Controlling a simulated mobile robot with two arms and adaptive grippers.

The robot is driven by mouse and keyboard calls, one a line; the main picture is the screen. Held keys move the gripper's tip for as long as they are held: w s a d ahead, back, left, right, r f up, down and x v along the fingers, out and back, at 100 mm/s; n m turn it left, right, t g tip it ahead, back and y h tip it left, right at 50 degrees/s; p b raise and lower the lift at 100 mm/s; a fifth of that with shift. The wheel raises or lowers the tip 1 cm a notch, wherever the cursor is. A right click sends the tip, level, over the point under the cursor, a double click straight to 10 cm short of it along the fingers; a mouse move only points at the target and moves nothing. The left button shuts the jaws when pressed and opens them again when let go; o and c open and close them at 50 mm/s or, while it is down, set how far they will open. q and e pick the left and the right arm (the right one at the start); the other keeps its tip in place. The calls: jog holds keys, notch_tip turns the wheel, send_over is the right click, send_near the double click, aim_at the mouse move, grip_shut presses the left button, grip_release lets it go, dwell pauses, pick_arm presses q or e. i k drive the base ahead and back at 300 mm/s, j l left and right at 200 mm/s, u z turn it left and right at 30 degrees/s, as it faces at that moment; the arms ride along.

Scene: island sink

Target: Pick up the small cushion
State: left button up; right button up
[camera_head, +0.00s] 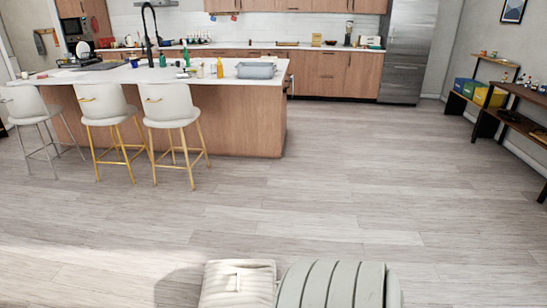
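A cream, softly ribbed, squarish thing (215,287) shows at the bottom edge of the head view, left of centre, cut off by the frame. It looks like a small cushion, with a pale T-shaped mark or part on top. I cannot tell for certain that it is the cushion or what it rests on. Right beside it is a larger, rounded, grey-green ribbed thing (340,285), also cut off. Neither of my grippers is in view.
A kitchen island (240,120) with a pale top stands at the left, with white stools (170,105) in front. Low shelves (515,110) with boxes line the right wall. A steel fridge (408,55) stands at the back. The wooden floor (350,190) between is clear.

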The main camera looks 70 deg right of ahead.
aim_at(243, 288)
jog(key=z, duration=1.95)
jog(key=i+u, duration=0.15)
jog(key=i, duration=0.35)
jog(key=i+l+u, duration=0.15)
jog(key=i, duration=0.35)
